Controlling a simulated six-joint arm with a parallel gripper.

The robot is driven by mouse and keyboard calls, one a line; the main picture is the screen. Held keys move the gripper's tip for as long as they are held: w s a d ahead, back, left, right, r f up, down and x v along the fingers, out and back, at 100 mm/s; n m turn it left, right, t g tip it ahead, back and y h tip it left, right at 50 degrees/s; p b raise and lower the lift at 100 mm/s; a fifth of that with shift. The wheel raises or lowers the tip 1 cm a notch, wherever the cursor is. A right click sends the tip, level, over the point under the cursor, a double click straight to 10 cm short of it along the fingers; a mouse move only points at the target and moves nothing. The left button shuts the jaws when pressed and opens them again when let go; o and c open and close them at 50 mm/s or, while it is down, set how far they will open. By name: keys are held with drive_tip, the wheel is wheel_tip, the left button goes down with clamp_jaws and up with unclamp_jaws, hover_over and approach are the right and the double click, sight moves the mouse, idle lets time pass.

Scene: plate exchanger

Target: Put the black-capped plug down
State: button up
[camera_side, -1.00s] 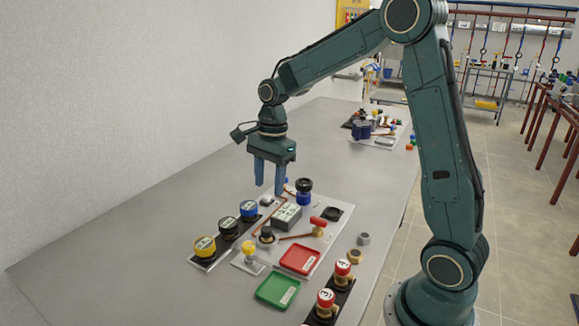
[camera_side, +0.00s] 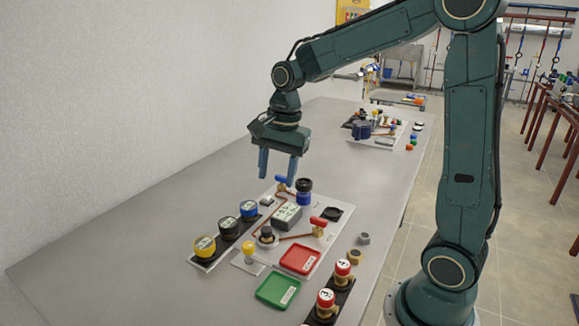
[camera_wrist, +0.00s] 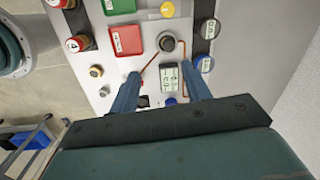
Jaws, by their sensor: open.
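The black-capped plug (camera_side: 267,233) stands upright in a round grey seat on the pale board (camera_side: 345,212), near the copper pipe. In the wrist view the plug (camera_wrist: 168,43) shows from above, beyond my fingertips. My gripper (camera_side: 278,171) is open and empty, raised above the far side of the board and apart from the plug. Its two blue fingers show in the wrist view (camera_wrist: 160,88) with a clear gap between them. The yellow-capped plug (camera_side: 249,247) stands on a small plate beside the board.
A blue cylinder with a black top (camera_side: 304,192) stands near the gripper, by a grey labelled box (camera_side: 286,216). Red (camera_side: 300,259) and green (camera_side: 278,291) trays lie in front. Yellow, black and blue capped pieces stand in a rack (camera_side: 228,242). The table's left side is clear.

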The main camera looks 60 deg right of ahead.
drive_tip(key=s+a+r+n+t, duration=0.2)
drive_tip(key=s+n, duration=0.6)
drive_tip(key=s, duration=0.1)
drive_tip(key=s+a+r+n+t+h, duration=0.1)
drive_tip(key=s+a+r+n+t, duration=0.1)
drive_tip(key=s+n, duration=0.6)
drive_tip(key=shift+s+a+r, duration=0.55)
drive_tip(key=shift+s+a, duration=0.05)
drive_tip(key=shift+s, duration=0.25)
drive_tip(key=shift+w, duration=0.15)
